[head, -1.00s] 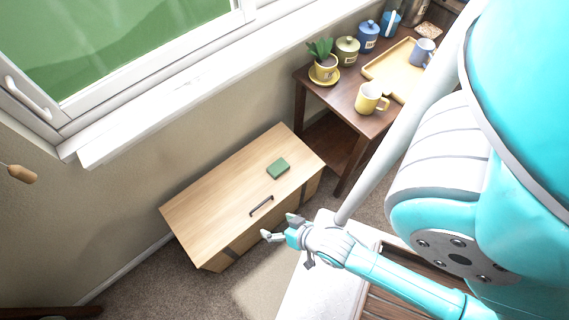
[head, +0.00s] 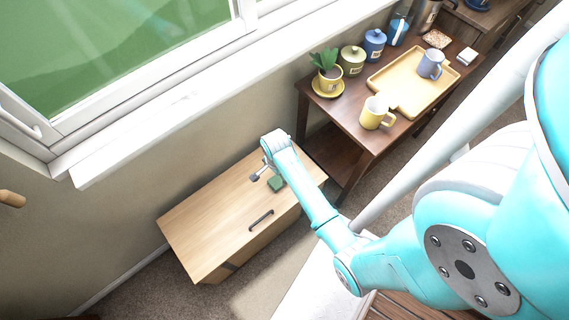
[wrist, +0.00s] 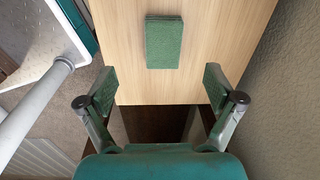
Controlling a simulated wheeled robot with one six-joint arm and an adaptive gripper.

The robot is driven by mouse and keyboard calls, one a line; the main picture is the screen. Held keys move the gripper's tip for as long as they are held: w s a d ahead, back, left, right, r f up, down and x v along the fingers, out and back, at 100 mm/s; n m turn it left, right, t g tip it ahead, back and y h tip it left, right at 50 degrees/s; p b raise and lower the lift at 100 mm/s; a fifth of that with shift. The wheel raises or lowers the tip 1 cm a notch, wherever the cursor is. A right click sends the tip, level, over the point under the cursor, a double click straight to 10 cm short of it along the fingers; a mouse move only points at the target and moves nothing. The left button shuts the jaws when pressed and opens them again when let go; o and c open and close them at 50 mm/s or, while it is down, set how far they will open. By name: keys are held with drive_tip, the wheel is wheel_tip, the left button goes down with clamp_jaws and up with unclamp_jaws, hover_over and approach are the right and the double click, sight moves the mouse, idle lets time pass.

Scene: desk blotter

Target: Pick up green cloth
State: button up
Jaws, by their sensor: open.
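The green cloth (head: 276,184) is a small folded block lying flat on the light wooden chest (head: 205,222), near its right end. In the wrist view the cloth (wrist: 163,42) lies ahead of the fingertips, on the line midway between them. My gripper (head: 262,172) is above the chest, just beside the cloth in the head view. In the wrist view my gripper (wrist: 160,88) is open, with its fingers wide apart and nothing between them. The cloth is apart from both fingers.
A dark wooden side table (head: 345,128) stands right of the chest, holding a yellow mug (head: 375,112), a tray (head: 385,78), a potted plant (head: 328,75) and canisters. The window wall runs behind the chest. The chest top left of the cloth is clear.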

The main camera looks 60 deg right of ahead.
sight(279, 179)
drive_tip(key=shift+m, duration=0.4)
drive_tip(key=f, duration=0.3)
drive_tip(key=d+f, duration=0.1)
drive_tip(key=f, duration=0.3)
drive_tip(key=d+f, duration=0.1)
drive_tip(key=f, duration=0.2)
drive_tip(key=shift+w+d+f, duration=0.15)
drive_tip(key=shift+w, duration=0.1)
drive_tip(key=shift+c, duration=0.3)
drive_tip(key=c, duration=1)
drive_tip(key=shift+c, duration=0.2)
wheel_tip(279, 179, up, 10)
drive_tip(key=o, duration=0.5)
drive_tip(key=c, duration=0.5)
